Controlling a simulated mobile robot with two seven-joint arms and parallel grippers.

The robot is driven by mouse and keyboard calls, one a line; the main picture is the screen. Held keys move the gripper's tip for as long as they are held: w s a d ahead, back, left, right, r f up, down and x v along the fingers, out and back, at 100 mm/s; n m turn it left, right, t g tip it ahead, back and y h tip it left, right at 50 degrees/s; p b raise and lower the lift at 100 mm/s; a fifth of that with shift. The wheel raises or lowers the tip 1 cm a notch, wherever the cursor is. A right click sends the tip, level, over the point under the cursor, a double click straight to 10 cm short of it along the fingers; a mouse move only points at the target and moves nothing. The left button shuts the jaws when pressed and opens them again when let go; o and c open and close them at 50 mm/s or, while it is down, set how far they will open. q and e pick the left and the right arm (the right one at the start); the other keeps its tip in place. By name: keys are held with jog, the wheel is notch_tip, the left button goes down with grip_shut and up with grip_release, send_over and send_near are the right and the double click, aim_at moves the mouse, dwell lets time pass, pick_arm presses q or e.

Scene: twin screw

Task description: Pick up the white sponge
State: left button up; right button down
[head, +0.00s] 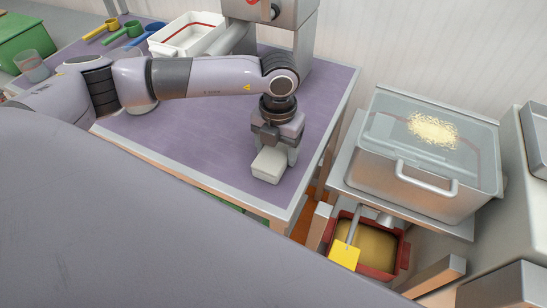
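The white sponge (267,167) is a pale block near the front right corner of the purple table top (200,140). My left gripper (275,153) points down over it from behind. Its fingers are spread to about the sponge's width, and the far end of the sponge lies between them. I cannot tell whether the fingers press on it or whether it is lifted off the table. My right gripper is not in view.
A white tray with a red line (187,36), coloured scoops (122,33), a clear cup (32,66) and a green bin (25,42) are at the back left. A lidded glass-topped box (425,150) and red pot (370,246) with yellow spatula (344,255) are right.

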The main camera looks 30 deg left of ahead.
aim_at(277, 148)
pick_arm(q)
jog(key=shift+r, duration=0.1)
notch_tip(277, 148, up, 20)
jog(key=b, duration=0.1)
dwell(0.5)
jog(key=shift+o, duration=0.3)
